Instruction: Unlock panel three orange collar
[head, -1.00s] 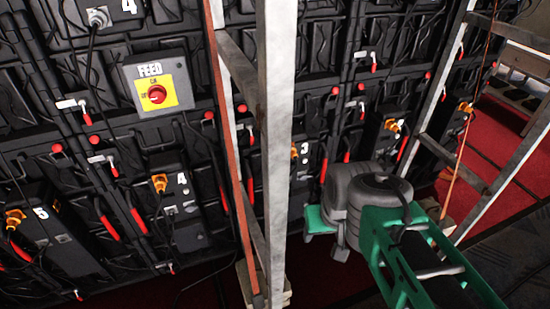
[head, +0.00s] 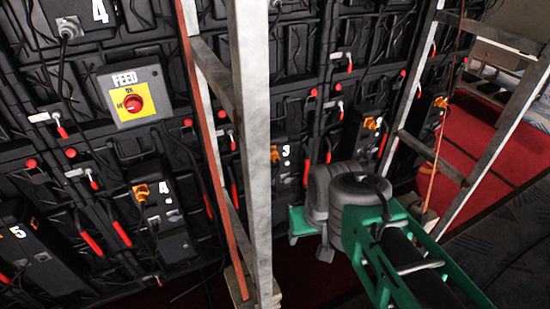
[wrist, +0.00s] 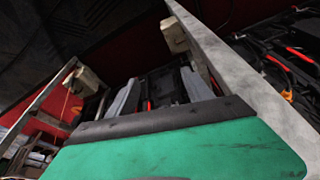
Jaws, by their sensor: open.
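Panel three is marked with a white 3 (head: 286,152) on a dark box in the head view, just right of the near ladder post. Its orange collar (head: 274,155) shows as a small piece at the post's edge; the post hides part of the panel. My gripper (wrist: 160,92) is open in the wrist view, with two grey fingers apart and nothing held between them. In the head view my grey and green wrist is right of the post, lower than the collar. The gripper is apart from the collar.
A near ladder (head: 252,120) stands between me and the wall. A second ladder (head: 455,170) stands at right. Red carpet (head: 490,150) lies at right.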

